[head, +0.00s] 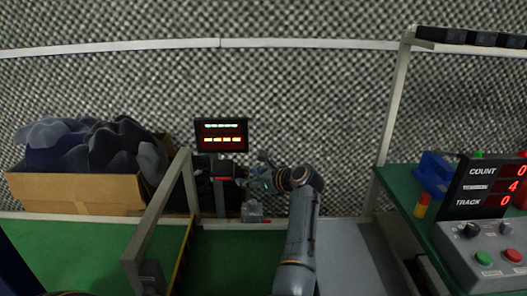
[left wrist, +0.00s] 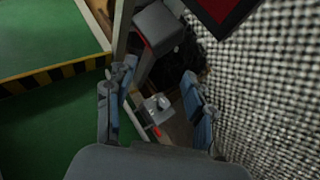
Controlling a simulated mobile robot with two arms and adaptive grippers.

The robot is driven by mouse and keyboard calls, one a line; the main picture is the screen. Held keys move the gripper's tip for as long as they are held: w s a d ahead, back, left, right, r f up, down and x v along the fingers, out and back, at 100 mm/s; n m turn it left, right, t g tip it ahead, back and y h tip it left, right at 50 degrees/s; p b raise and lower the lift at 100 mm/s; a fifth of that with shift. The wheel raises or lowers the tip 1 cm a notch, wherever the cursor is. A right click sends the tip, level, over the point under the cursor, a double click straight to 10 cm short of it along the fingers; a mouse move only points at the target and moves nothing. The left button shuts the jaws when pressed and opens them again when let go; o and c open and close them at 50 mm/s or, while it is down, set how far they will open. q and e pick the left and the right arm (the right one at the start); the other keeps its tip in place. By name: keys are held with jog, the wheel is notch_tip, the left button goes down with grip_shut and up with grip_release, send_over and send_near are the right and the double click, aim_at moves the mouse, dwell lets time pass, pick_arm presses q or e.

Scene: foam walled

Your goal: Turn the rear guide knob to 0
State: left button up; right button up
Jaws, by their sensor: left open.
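A small grey knob (left wrist: 160,103) sits on a light grey block, with a red part beside it, in the left wrist view. In the head view a small grey knob unit (head: 253,210) stands at the far edge of the green belt, below my gripper; its setting is too small to read. My left gripper (head: 256,178) is open and empty above it. In the left wrist view its two fingers (left wrist: 158,76) are spread on either side of the knob, apart from it. My right gripper is out of view.
A metal rail (head: 160,212) slants up beside the knob unit. A display (head: 222,135) stands behind. A cardboard box of dark cloth (head: 75,193) is at left. At right, a panel (head: 486,187) reads count 0, tension 4, track 0, above a control box (head: 490,245).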

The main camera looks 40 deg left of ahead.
pick_arm(q)
jog(key=d+r+m+t+y, duration=0.4)
jog(key=r+m+t, duration=0.7)
jog(key=m, duration=0.4)
jog(key=shift+w+d+r+t+y, duration=0.15)
jog(key=shift+w+t+y, duration=0.3)
jog(key=shift+t, duration=0.35)
